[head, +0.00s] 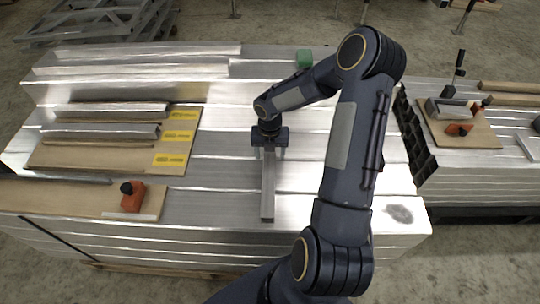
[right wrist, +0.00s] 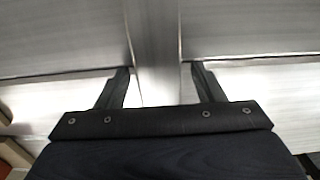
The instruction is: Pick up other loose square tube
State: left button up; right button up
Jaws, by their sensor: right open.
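A loose square tube (head: 268,190) lies lengthwise on the aluminium stack, running toward its front edge. My right gripper (head: 269,152) points down over the far part of this tube. In the right wrist view the two fingers (right wrist: 160,88) stand open, one on each side of the tube (right wrist: 153,40), with a gap at least on the right side. Other square tubes (head: 105,128) lie on a wooden board (head: 100,158) with yellow labels at the left. My left gripper is not in view.
The stack of aluminium profiles (head: 335,208) fills the middle. A second stack (head: 470,168) at right holds a board with tools (head: 458,129).

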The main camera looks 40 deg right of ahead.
jog(key=c, duration=1.3)
jog(key=shift+r, duration=0.1)
grip_shut()
